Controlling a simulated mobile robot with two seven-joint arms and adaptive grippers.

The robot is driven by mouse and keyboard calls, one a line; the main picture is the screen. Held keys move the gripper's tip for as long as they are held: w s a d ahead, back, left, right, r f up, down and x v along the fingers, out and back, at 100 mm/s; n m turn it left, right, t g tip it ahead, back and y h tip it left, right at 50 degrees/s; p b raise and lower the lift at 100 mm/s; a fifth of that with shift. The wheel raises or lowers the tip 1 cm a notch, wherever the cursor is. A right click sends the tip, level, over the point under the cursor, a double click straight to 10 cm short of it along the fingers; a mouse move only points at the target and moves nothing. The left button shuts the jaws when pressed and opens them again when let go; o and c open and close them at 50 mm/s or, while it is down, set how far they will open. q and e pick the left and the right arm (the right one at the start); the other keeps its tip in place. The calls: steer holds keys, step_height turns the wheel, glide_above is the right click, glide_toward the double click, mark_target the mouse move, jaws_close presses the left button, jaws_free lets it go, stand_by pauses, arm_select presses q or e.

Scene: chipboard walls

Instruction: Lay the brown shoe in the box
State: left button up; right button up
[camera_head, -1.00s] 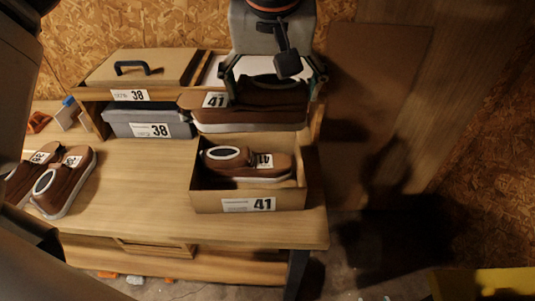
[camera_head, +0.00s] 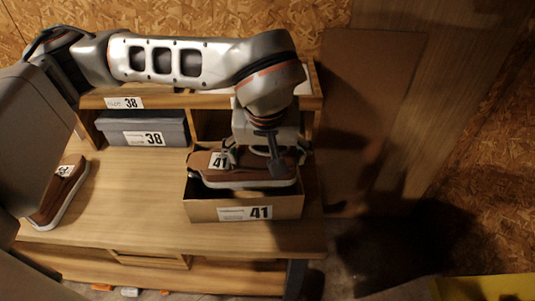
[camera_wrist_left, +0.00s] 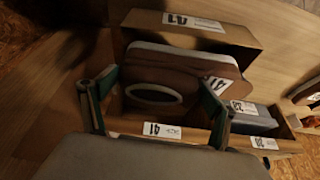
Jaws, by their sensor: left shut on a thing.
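My left gripper (camera_head: 262,156) points down and is shut on a brown shoe (camera_head: 240,174) with a white sole and a 41 label. The shoe lies level over the open cardboard box (camera_head: 205,211), also marked 41. It covers most of the opening; I cannot tell whether it touches the rim or the contents. In the left wrist view the shoe (camera_wrist_left: 190,66) sits between the two fingers (camera_wrist_left: 155,102), in front of the box wall (camera_wrist_left: 235,38). The second shoe inside the box is hidden. My right gripper is not in view.
A grey box (camera_head: 120,134) marked 38 stands in the shelf behind. Another brown shoe (camera_head: 62,196) lies at the left of the table. The table top (camera_head: 130,205) is clear between it and the box. The table ends just right of the box.

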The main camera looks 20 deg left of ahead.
arm_select(q)
steer(key=shift+r, duration=0.1)
steer(key=shift+f, duration=0.45)
steer(key=shift+f+b, duration=0.2)
steer(key=shift+b, duration=0.15)
steer(key=o, duration=1.8)
